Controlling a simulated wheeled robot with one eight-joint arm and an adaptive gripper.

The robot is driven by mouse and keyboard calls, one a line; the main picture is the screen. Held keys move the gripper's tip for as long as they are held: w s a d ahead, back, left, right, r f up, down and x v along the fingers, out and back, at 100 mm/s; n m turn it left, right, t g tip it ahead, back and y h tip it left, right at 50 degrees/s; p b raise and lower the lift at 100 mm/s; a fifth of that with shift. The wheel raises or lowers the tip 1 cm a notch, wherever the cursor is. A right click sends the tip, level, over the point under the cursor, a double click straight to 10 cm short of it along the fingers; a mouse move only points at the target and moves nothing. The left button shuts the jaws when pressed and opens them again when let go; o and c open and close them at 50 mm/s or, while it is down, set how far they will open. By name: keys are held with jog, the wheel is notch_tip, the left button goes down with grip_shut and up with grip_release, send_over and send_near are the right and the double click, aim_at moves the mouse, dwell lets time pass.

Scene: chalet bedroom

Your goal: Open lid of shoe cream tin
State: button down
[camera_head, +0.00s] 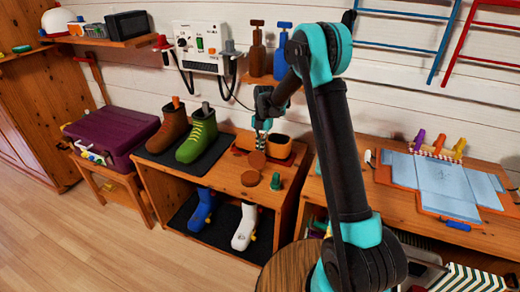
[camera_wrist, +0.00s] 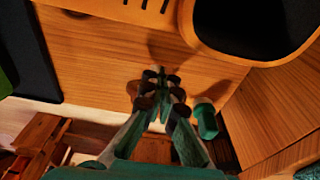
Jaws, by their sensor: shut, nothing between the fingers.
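Two flat brown round pieces lie on the wooden shoe bench, one at the back (camera_head: 257,160) and one in front (camera_head: 250,179). I cannot tell for certain which is the shoe cream tin or its lid. My gripper (camera_head: 261,145) points down just above the back piece, with its fingers together and empty. The wrist view also shows my gripper (camera_wrist: 161,76), its fingertips close together over the bench top. Whether the tips touch anything is unclear. The fingers hide part of what lies beneath them.
A small green object (camera_head: 276,182) stands right of the round pieces; it also shows in the wrist view (camera_wrist: 208,121). A tan dark-filled container (camera_head: 279,142) sits close behind my gripper. A brown boot (camera_head: 168,131) and a green boot (camera_head: 197,138) stand to the left.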

jog(key=shift+r, duration=0.1)
dwell(0.3)
jog(key=shift+r, duration=0.75)
